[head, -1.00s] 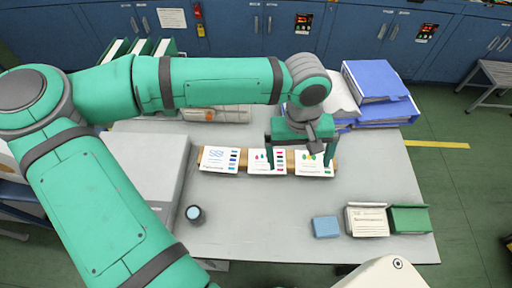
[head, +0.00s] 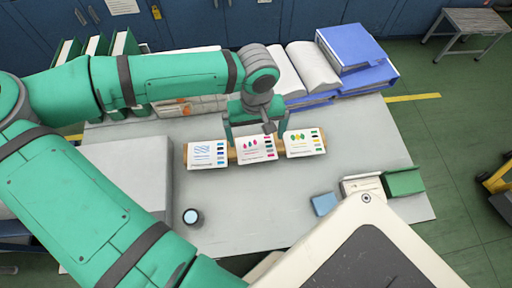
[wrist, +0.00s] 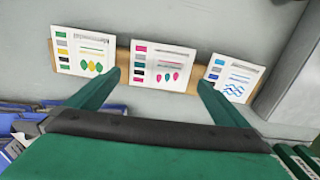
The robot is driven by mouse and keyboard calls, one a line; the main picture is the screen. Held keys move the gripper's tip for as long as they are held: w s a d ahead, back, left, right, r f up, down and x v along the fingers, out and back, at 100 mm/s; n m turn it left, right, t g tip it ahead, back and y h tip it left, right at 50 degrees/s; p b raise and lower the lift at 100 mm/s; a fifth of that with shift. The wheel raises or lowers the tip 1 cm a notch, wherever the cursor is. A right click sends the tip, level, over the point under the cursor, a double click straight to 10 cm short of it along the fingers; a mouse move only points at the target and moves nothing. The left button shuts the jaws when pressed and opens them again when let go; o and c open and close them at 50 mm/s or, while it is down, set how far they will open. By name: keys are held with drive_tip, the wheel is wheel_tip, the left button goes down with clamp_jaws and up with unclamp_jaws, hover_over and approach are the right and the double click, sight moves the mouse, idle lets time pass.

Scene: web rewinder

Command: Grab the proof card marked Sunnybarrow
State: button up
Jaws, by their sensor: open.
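Three white proof cards stand in a row on a wooden holder (head: 233,157) on the table. The left card (head: 207,154) has blue wavy lines, the middle card (head: 255,149) pink drop shapes, and the right card (head: 305,143) yellow and green shapes. In the wrist view the order is reversed: yellow-green card (wrist: 84,50), pink card (wrist: 160,66), blue card (wrist: 231,77). Their printed names are too small to read. My gripper (head: 258,142) is open and empty above the row, its fingers to either side of the middle card; the wrist view shows its fingertips (wrist: 160,80) apart.
Blue binders (head: 350,50) and an open book (head: 313,66) lie at the back right. A grey box (head: 125,175) fills the table's left.

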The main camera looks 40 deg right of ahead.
sight(256, 148)
drive_tip(key=f, duration=0.3)
drive_tip(key=shift+s+a+f, duration=0.1)
drive_tip(key=shift+s+f, duration=0.15)
drive_tip(key=shift+f, duration=0.5)
drive_tip(key=shift+w, duration=0.1)
drive_tip(key=c, duration=0.7)
drive_tip(key=shift+r, duration=0.1)
